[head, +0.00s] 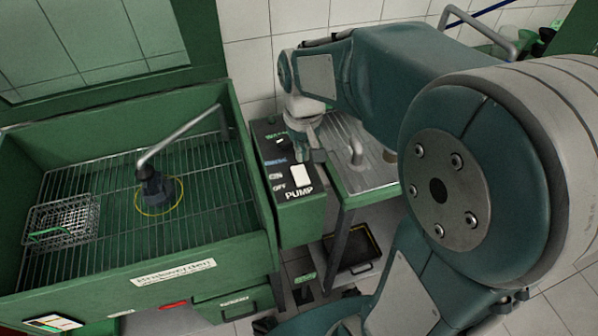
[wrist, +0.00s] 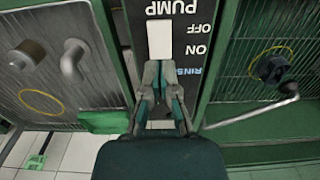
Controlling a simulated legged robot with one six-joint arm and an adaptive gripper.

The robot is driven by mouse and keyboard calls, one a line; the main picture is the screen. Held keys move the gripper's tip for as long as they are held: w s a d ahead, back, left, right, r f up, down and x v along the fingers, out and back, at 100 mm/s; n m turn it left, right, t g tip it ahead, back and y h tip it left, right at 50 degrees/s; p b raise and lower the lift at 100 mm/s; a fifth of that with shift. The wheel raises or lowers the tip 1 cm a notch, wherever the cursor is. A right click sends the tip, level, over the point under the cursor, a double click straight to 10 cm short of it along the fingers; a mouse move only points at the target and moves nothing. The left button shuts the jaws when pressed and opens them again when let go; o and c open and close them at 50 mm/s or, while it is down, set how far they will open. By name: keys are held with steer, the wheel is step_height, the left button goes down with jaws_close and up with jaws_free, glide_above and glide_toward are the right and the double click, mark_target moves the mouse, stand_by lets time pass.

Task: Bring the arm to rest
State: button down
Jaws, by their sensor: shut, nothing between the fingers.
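My gripper (head: 312,150) is in front of the green pump switch box (head: 289,207), close to its upper right part. In the wrist view my gripper (wrist: 160,66) is shut and empty, its fingertips just below the white rocker switch (wrist: 159,40) in the picture. The white rocker (head: 300,176) also shows in the head view, above the word PUMP and beside ON and OFF. I cannot tell whether the fingertips touch the box. My arm reaches in from the right, bent at the elbow.
A green parts washer (head: 205,268) stands left, with a wire basket (head: 62,219), a spout (head: 180,136) and a dark part (head: 155,188) inside a yellow ring on its rack. A metal drain table (head: 372,178) stands right of the box. A black tray (head: 352,252) lies below.

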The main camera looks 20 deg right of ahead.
steer(key=s+r+t, duration=0.2)
steer(key=s+r, duration=0.1)
steer(key=s, duration=0.4)
steer(key=s+r+t, duration=0.3)
steer(key=s+r, duration=0.1)
steer(key=s, duration=0.3)
steer(key=shift+r+t, duration=0.2)
steer(key=shift+t, duration=0.1)
stand_by(0.5)
